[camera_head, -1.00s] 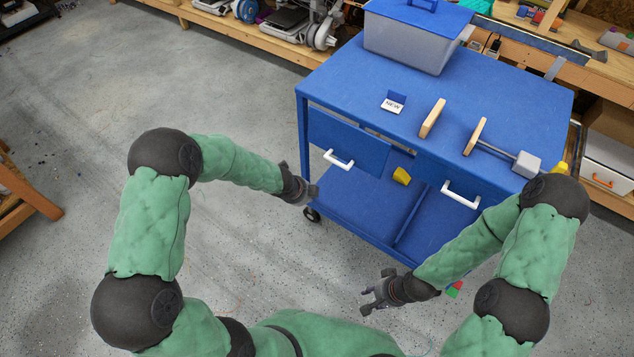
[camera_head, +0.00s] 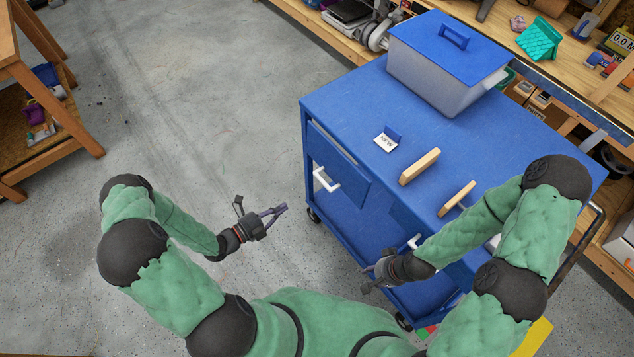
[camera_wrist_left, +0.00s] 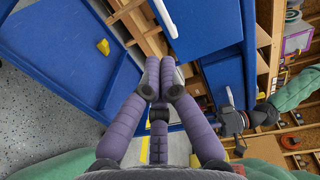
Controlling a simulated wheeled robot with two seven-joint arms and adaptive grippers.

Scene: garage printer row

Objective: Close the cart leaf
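The blue cart (camera_head: 330,100) stands right of centre in the head view. Its left front leaf (camera_head: 345,172) has a white handle (camera_head: 325,180) and stands slightly out, with a gap along its top edge. A handled panel also shows in the left wrist view (camera_wrist_left: 208,30). My left gripper (camera_head: 264,213) is empty, over the floor left of the cart, its thumb apart from its fingers. My right gripper (camera_head: 370,276) is open and empty, in front of the cart's lower front. My right forearm partly hides the right front panel and its white handle (camera_head: 413,241).
On the cart top are a lidded box (camera_head: 435,80), a small NEW sign (camera_head: 386,143) and two wooden blocks (camera_head: 419,167). A wooden shelf (camera_head: 560,80) runs behind. A wooden bench (camera_head: 30,100) is at far left. The floor between bench and cart is clear.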

